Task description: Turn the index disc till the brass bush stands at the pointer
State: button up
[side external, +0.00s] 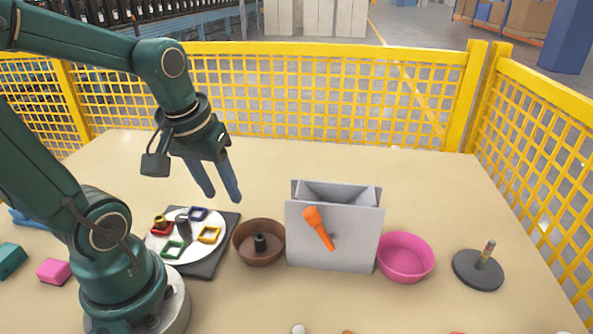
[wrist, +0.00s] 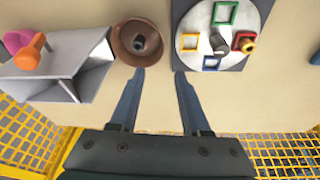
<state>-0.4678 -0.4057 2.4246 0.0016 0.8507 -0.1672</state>
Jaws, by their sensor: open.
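The white index disc (side external: 192,246) lies on a dark square plate (side external: 231,224), left of centre in the side view; it also shows in the wrist view (wrist: 203,26). It bears red, blue, yellow and green square frames and a dark upright post (side external: 183,229) near its middle. The brass bush (side external: 160,221) sits at the red frame, on the disc's left side; in the wrist view the bush (wrist: 247,46) is at the right. I cannot make out a pointer. My gripper (side external: 225,198) is open and empty, above and apart from the disc; its fingers also show in the wrist view (wrist: 160,72).
A brown bowl (side external: 246,258) with a black piece inside stands right of the disc. Further right are a grey bin (side external: 330,255) with an orange item, a pink bowl (side external: 404,273) and a dark stand (side external: 478,275). Yellow mesh fencing (side external: 330,70) borders the table. The back is clear.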

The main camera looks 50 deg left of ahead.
aim_at(181, 217)
jog(key=s+a+f+n+g, duration=0.1)
jog(key=a+n, duration=0.1)
jog(key=s+a+f+n+g, duration=0.1)
jog(key=s+a+f+n, duration=0.1)
jog(key=a, duration=0.1)
jog(key=s+a+f+n+h, duration=0.1)
jog(key=s+a+n, duration=0.1)
jog(key=shift+a+f+n+g, duration=0.3)
jog(key=shift+a+n+g, duration=0.05)
jog(key=shift+n+g, duration=0.05)
jog(key=shift+s+a+f, duration=0.1)
jog(key=shift+s+a, duration=0.05)
jog(key=shift+s, duration=0.1)
jog(key=shift+f, duration=2.55)
grip_shut()
